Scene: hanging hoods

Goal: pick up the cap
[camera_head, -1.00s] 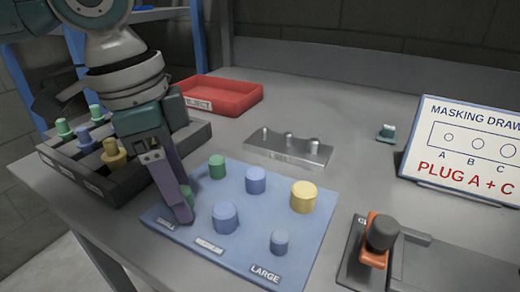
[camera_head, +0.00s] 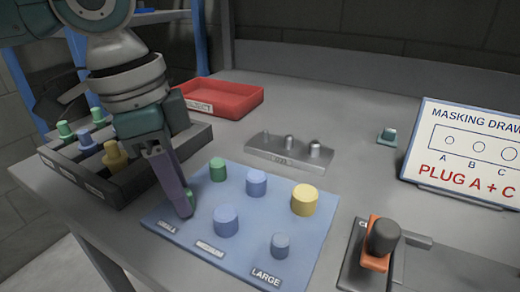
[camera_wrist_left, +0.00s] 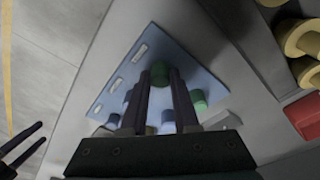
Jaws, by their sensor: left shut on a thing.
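My left gripper (camera_head: 184,208) reaches down to the near-left part of the blue mat (camera_head: 160,212). It is shut on a small green cap (camera_head: 190,195), mostly hidden behind the fingers in the head view. In the left wrist view the green cap (camera_wrist_left: 160,72) shows between the fingertips. I cannot tell whether it touches the mat. Another green cap (camera_head: 218,169) stands on the mat, with blue caps (camera_head: 256,182) and a yellow cap (camera_head: 304,199). My right gripper (camera_wrist_left: 22,143) shows only at the left wrist view's edge, its dark fingers apart.
A dark bin (camera_head: 80,180) with green, blue and yellow caps stands left of the mat. Behind are a red tray (camera_head: 240,100) and a metal block with pegs (camera_head: 288,158). A sign (camera_head: 465,155) and an orange-and-black fixture (camera_head: 378,245) are at right.

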